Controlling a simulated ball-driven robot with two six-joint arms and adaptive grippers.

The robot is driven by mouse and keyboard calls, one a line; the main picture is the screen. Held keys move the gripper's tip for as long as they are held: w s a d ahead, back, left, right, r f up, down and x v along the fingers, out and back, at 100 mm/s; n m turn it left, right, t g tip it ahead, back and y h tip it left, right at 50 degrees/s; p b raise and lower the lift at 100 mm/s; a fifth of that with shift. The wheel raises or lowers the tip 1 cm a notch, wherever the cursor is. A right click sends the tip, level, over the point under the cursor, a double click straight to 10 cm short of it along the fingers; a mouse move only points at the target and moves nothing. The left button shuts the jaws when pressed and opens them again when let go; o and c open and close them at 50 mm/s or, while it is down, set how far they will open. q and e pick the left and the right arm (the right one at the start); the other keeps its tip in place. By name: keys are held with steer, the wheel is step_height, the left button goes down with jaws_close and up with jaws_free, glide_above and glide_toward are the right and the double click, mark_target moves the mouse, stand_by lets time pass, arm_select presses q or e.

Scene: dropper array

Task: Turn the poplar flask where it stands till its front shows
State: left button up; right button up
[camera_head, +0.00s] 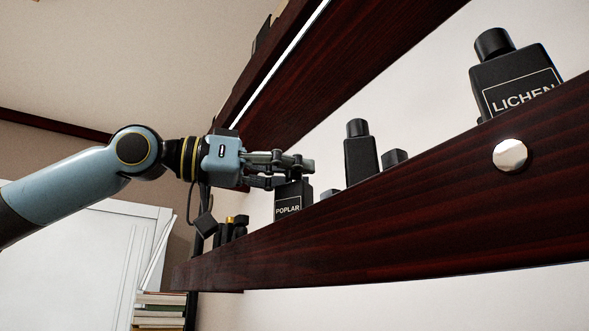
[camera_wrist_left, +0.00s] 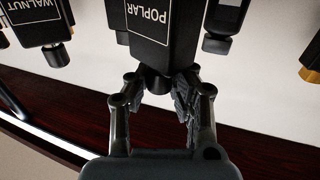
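The poplar flask (camera_head: 290,203) is a black, square-bodied bottle with a white-framed POPLAR label. It stands on the dark red wooden shelf (camera_head: 400,225), and its lettered face shows in the head view. In the left wrist view the poplar flask (camera_wrist_left: 160,28) hangs upside down in the picture, its lettered face toward the camera. My left gripper (camera_head: 290,170) is at the top of the flask. In the left wrist view the fingers of my left gripper (camera_wrist_left: 160,90) lie on either side of the cap; whether they touch it I cannot tell. My right gripper is out of view.
A lichen flask (camera_head: 512,80) stands at the right of the shelf, and a plain black bottle (camera_head: 360,155) is nearer the poplar flask. The wrist view shows a walnut flask (camera_wrist_left: 38,25) to one side. Small dark and gold-capped bottles (camera_head: 232,230) stand left. An upper shelf (camera_head: 330,75) runs above.

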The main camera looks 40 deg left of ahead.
arm_select(q)
jaws_close()
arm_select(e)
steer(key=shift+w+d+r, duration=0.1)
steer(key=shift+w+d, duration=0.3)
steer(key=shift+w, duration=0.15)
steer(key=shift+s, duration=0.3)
